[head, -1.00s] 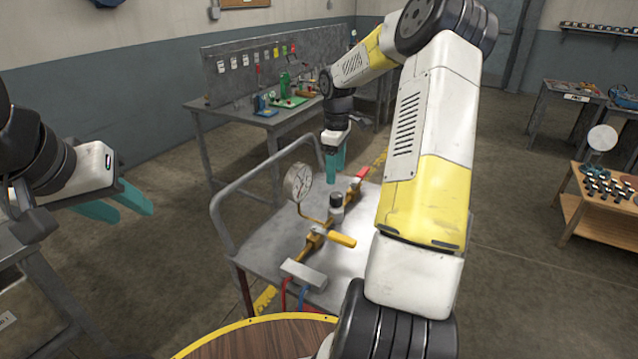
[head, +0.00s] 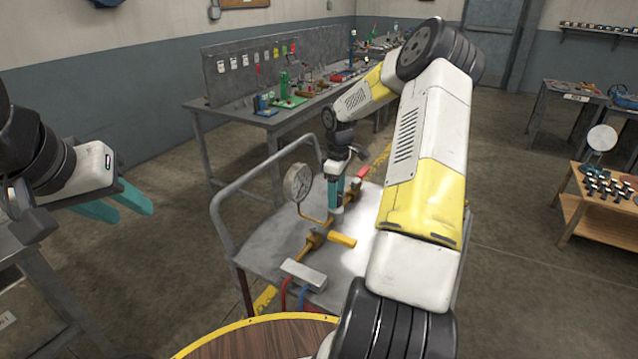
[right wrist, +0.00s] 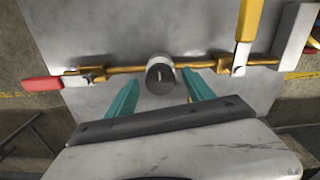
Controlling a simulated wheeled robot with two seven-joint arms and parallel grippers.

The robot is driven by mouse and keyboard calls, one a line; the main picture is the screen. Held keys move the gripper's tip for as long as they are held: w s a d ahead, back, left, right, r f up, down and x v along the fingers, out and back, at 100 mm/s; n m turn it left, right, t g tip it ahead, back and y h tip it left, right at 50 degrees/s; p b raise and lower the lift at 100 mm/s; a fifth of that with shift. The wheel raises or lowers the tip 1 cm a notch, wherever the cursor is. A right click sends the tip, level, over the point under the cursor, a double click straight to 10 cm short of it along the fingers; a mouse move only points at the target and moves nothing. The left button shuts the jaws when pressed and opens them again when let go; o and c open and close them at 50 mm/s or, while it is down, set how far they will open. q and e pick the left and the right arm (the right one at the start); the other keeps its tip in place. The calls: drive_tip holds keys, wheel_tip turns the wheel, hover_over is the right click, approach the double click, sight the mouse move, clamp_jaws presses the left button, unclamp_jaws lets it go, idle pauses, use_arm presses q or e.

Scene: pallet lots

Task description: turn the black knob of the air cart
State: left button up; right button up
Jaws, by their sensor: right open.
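The air cart (head: 265,237) is a grey metal cart with a brass pipe across its top. The black knob (right wrist: 160,75) sits on a grey cylinder in the middle of the pipe in the right wrist view. My right gripper (right wrist: 160,88) is open, with its teal fingers to either side of the knob; I cannot tell whether they touch it. In the head view the right gripper (head: 337,195) reaches down over the knob and hides most of it. My left gripper (head: 125,205) is open and empty at the left, away from the cart.
A round gauge (head: 297,182) stands up from the pipe close to my right gripper. A grey block (head: 303,275) with hoses is at the near end. A workbench (head: 240,118) stands behind.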

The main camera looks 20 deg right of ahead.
clamp_jaws()
drive_tip(key=m, duration=0.6)
drive_tip(key=shift+m, duration=0.3)
drive_tip(key=m, duration=0.5)
drive_tip(key=shift+m, duration=0.3)
idle(0.4)
unclamp_jaws()
